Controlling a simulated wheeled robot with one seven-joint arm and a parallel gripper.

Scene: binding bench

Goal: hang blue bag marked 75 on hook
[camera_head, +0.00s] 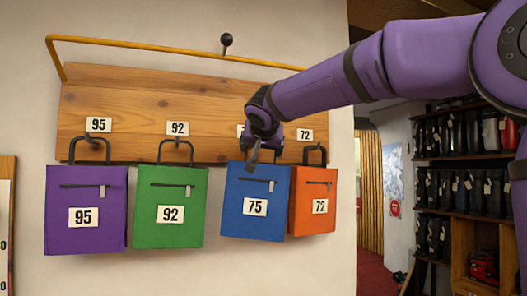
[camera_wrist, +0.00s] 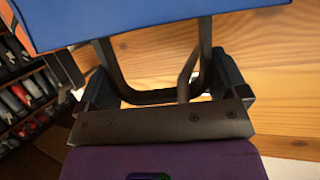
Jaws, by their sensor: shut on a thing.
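The blue bag marked 75 (camera_head: 254,204) hangs upright below my gripper, between the green and orange bags. My gripper (camera_head: 262,150) is at its top and hides most of its handle. In the wrist view my gripper (camera_wrist: 165,88) is shut on the bag's dark handle (camera_wrist: 148,97), with the blue bag (camera_wrist: 150,27) at the top of the picture. A thin dark curved rod, seemingly the hook (camera_wrist: 188,72), shows close to the handle in the wrist view. I cannot tell whether the handle rests on it. My gripper partly covers the number label above this bag.
A wooden board (camera_head: 150,105) on the wall bears hooks with labels. The purple bag 95 (camera_head: 86,235), green bag 92 (camera_head: 170,235) and orange bag 72 (camera_head: 315,220) hang there. The orange bag is close against the blue one's right side. A yellow rail (camera_head: 150,47) runs above.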

